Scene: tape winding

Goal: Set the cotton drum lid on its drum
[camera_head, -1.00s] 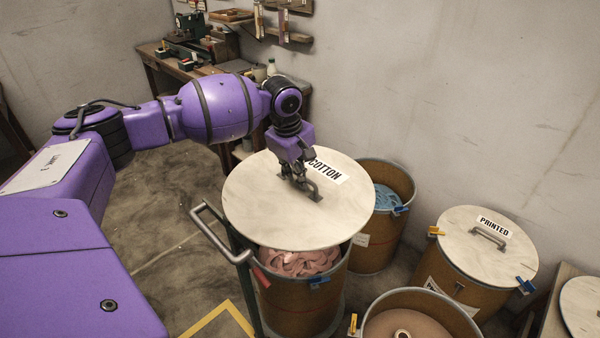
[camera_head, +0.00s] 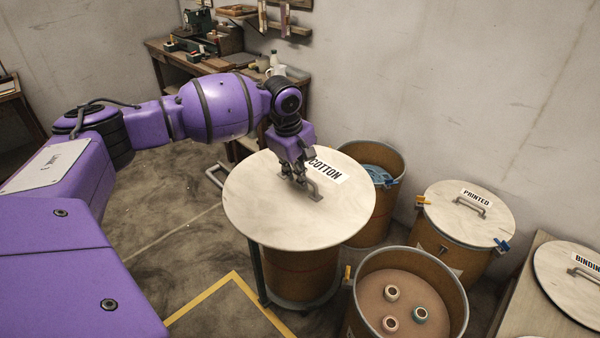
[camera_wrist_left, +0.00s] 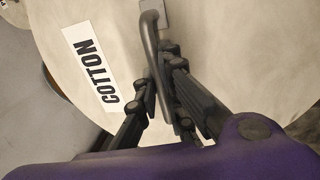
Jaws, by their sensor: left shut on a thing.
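The cotton drum lid (camera_head: 260,205) is a pale round disc with a COTTON label and a metal handle. My left gripper (camera_head: 304,182) is shut on the handle from above. In the left wrist view the fingers of my left gripper (camera_wrist_left: 172,90) close around the handle of the lid (camera_wrist_left: 225,65). The brown drum (camera_head: 300,275) is beneath the lid, which covers its rim and contents from sight. The lid looks level and above the drum; any gap between them is hidden. My right gripper is not in view.
A drum with blue contents (camera_head: 375,215) is behind. The PRINTED drum (camera_head: 465,215) and a table with a BINDING lid (camera_head: 570,270) are right. A dark trolley frame (camera_head: 258,275) stands by the cotton drum.

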